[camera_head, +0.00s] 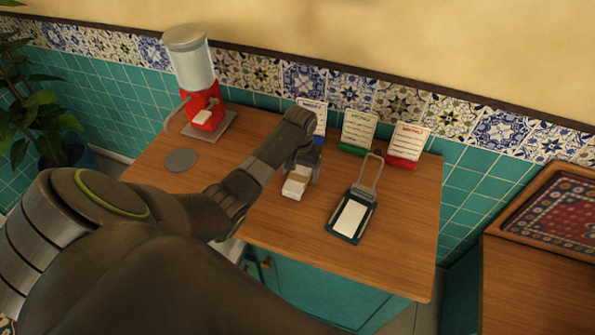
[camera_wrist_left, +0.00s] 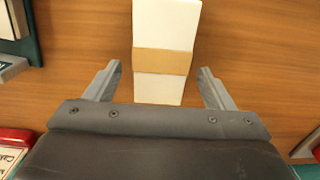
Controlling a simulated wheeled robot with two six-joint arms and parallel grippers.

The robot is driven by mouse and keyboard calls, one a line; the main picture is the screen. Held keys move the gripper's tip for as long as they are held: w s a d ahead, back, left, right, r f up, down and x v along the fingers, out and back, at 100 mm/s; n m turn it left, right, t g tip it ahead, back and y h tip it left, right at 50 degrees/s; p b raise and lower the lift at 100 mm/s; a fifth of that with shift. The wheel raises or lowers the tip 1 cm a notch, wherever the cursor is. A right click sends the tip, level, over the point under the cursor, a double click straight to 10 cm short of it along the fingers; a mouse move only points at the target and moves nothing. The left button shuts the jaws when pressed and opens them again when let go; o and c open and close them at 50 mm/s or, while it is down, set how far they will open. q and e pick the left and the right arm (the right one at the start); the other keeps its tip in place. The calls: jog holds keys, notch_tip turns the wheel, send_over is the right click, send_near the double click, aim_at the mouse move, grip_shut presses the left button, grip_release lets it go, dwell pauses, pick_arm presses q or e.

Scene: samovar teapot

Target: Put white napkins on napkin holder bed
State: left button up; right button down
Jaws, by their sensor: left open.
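The white napkins (camera_head: 295,184) form a stack with a tan paper band, lying on the wooden counter. In the left wrist view the napkins (camera_wrist_left: 165,22) extend between the spread fingers. My left gripper (camera_head: 304,171) is open and right at the stack, pointing down. In the left wrist view its fingers (camera_wrist_left: 159,70) are on either side of the stack, with a visible gap on each side. The dark green napkin holder (camera_head: 335,234) with a wire loop and a white bed lies on the counter to the right of the napkins. My right gripper is not in view.
A red dispenser (camera_head: 202,101) with a clear tank stands at the back left, near a grey disc (camera_head: 181,160). Menu cards in a green stand (camera_head: 355,149) and a red stand (camera_head: 403,163) line the back. Bare counter lies between the napkins and the holder.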

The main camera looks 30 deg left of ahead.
pick_arm(q)
jog(key=c, duration=1.2)
